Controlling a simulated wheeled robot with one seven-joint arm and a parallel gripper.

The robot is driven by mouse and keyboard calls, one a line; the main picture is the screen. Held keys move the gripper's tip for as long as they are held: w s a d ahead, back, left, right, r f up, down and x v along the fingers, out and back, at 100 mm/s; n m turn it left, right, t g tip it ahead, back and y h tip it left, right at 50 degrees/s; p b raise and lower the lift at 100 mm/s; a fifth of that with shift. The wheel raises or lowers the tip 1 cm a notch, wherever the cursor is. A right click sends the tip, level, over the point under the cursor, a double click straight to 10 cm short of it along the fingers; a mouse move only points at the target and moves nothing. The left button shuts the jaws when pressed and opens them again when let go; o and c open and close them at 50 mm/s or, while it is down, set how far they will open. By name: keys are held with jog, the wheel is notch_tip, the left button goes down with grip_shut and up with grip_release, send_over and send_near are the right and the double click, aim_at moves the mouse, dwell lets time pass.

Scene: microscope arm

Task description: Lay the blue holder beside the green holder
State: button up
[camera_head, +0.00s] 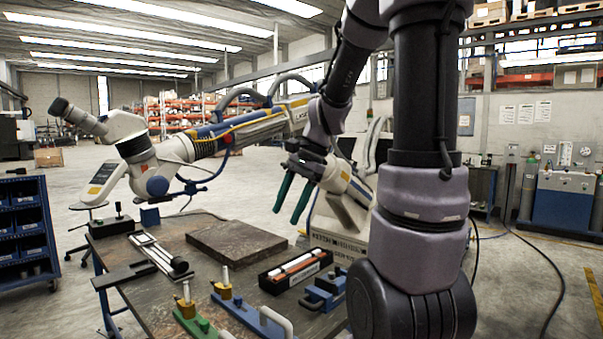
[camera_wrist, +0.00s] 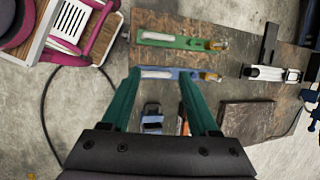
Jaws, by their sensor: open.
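The blue holder (camera_head: 245,314) lies on the table at the front, with a pale handle and a brass fitting on it. The green holder (camera_head: 198,326) lies just left of it, roughly parallel, with a gap between them, partly cut off by the frame. In the wrist view the green holder (camera_wrist: 190,42) is above the blue holder (camera_wrist: 172,76). My gripper (camera_head: 288,216) has green fingers, is open and empty, and hangs well above the table. In the wrist view its fingertips frame the blue holder, and the left fingertip overlaps its end.
A black tray with rods (camera_head: 273,285), a blue clamp block (camera_head: 323,292), a brown plate (camera_head: 235,243) and a black-and-silver rail stand (camera_head: 155,254) crowd the table. A microscope arm (camera_head: 240,128) stretches behind. Bare tabletop (camera_head: 137,297) shows left of the holders.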

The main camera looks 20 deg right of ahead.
jog(key=s+r+n+t+h, duration=0.2)
jog(key=s+r+n+t, duration=0.4)
jog(key=s+r+n, duration=0.2)
jog(key=shift+s+a+r+n+h, duration=0.3)
jog(key=shift+s+a+r+n, duration=0.1)
jog(key=shift+s+r, duration=0.4)
